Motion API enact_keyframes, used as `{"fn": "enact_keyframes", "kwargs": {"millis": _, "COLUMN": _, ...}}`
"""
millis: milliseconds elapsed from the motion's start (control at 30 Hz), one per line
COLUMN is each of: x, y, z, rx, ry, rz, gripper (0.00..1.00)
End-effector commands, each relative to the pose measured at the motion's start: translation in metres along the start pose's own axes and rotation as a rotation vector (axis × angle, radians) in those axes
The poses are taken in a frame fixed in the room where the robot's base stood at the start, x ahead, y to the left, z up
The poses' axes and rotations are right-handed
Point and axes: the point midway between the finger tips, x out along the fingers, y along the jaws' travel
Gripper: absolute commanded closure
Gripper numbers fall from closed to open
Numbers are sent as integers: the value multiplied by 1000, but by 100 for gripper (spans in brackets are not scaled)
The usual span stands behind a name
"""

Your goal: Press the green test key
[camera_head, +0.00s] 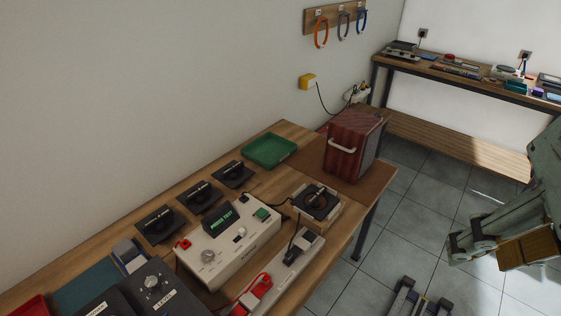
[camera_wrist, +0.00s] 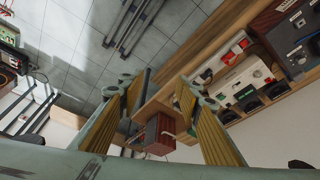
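The green test key (camera_head: 262,213) is a small green square on the top right of a cream control box (camera_head: 240,247) on the wooden workbench. The box also bears a dark display (camera_head: 219,222), a knob (camera_head: 208,256) and a red part (camera_head: 183,244) on its left. My gripper (camera_head: 483,246) is out over the floor at the right of the head view, well apart from the box. In the wrist view the two yellow-padded fingers (camera_wrist: 160,90) are spread with nothing held between them. The cream box (camera_wrist: 242,78) shows there beyond the right finger; I cannot make out the key clearly.
A power strip (camera_head: 290,262) lies in front. Several black dial units (camera_head: 197,196) line the wall side.

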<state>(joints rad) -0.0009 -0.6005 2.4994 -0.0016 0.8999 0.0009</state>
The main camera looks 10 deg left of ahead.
Motion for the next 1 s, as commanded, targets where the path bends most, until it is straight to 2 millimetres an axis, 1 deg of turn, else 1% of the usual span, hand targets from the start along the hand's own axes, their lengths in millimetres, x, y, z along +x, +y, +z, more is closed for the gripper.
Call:
{"fn": "enact_keyframes", "kwargs": {"millis": 167, "x": 0, "y": 0, "z": 0, "rx": 0, "ry": 0, "rz": 0, "gripper": 68}}
{"fn": "enact_keyframes", "kwargs": {"millis": 200, "x": 0, "y": 0, "z": 0, "rx": 0, "ry": 0, "rz": 0, "gripper": 70}}
{"fn": "enact_keyframes", "kwargs": {"millis": 533, "x": 0, "y": 0, "z": 0, "rx": 0, "ry": 0, "rz": 0, "gripper": 100}}
{"fn": "enact_keyframes", "kwargs": {"millis": 1000, "x": 0, "y": 0, "z": 0, "rx": 0, "ry": 0, "rz": 0, "gripper": 100}}
